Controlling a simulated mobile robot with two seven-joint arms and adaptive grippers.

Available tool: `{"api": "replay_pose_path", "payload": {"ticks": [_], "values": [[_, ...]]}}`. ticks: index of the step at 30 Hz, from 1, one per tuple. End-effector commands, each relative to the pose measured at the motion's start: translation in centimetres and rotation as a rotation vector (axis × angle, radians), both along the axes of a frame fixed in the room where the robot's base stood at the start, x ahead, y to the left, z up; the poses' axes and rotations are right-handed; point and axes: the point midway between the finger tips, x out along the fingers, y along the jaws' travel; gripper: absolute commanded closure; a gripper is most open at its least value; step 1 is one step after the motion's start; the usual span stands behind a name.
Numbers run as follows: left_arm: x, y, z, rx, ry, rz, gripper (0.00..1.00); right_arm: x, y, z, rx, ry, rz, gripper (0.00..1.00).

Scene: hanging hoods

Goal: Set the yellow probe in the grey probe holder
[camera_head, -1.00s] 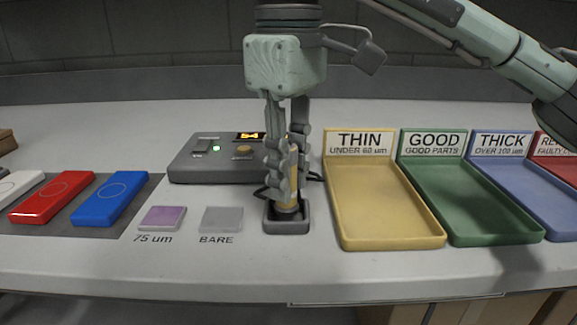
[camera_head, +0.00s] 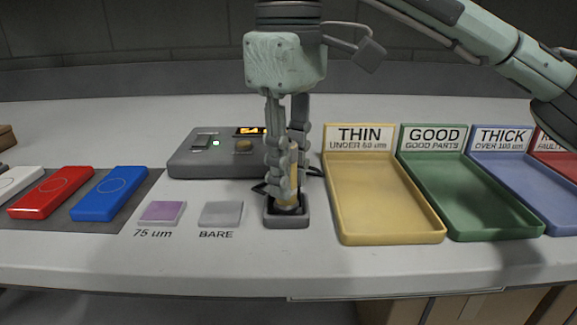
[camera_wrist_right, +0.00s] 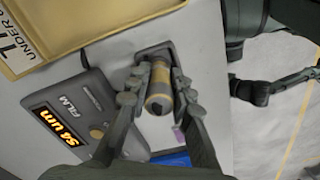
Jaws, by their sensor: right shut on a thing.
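The yellow probe (camera_head: 293,178) is upright, with its lower end inside the grey probe holder (camera_head: 286,221), a small square cup on the bench. In the right wrist view the probe (camera_wrist_right: 158,87) lies between my fingers with the holder (camera_wrist_right: 142,54) around its far end. My right gripper (camera_head: 287,165) points down and is shut on the probe just above the holder. The fingers partly hide the probe in the head view. Whether the probe rests on the holder's floor cannot be seen. My left gripper is not in view.
The grey film gauge (camera_head: 216,157) with a lit display stands behind and left of the holder. The yellow THIN tray (camera_head: 385,240) is close on the right, with green, blue and red trays beyond. The 75 um (camera_head: 162,212) and BARE (camera_head: 221,213) plates lie to the left.

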Motion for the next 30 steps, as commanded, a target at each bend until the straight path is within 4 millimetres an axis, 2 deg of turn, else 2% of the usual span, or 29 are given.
{"api": "replay_pose_path", "payload": {"ticks": [18,19,24,30], "values": [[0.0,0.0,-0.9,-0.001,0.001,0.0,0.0,0.0,0.0,-1.2,0.0,0.0,0.0,1.0],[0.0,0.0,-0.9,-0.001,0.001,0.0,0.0,0.0,0.0,-1.2,0.001,-0.001,0.0,0.78],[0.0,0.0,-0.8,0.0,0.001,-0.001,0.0,0.0,0.0,-1.1,0.0,0.0,0.0,0.56],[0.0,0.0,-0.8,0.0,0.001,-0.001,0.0,0.0,0.0,-1.1,0.0,0.0,0.0,0.55]]}}
